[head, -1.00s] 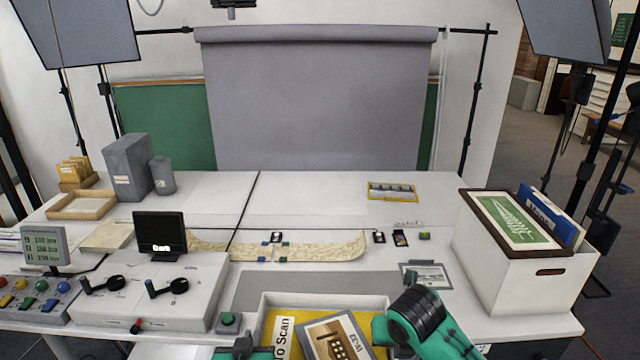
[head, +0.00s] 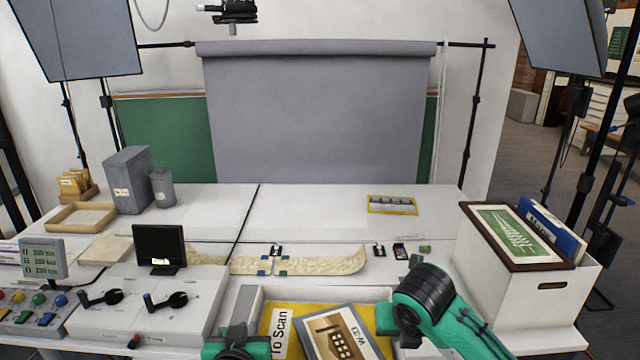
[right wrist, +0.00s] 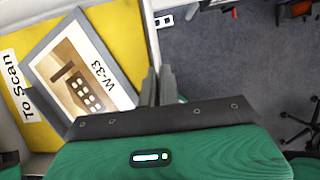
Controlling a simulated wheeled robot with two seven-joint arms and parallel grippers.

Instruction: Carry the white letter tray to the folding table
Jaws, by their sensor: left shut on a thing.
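The white letter tray (head: 262,292) is at the bottom middle of the head view. A yellow sheet marked "To Scan" (head: 283,325) and a framed picture marked W-33 (head: 343,338) lie in it. My left gripper (head: 238,338) is shut on the tray's left side; its fingertips are largely hidden. My right gripper (head: 396,322) is at the tray's right side. I cannot pick out the folding table.
The white worktable (head: 310,210) lies ahead. A white box of files (head: 530,285) stands at right, a control console (head: 175,300) at left. Carpet (right wrist: 235,70) shows beside the tray.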

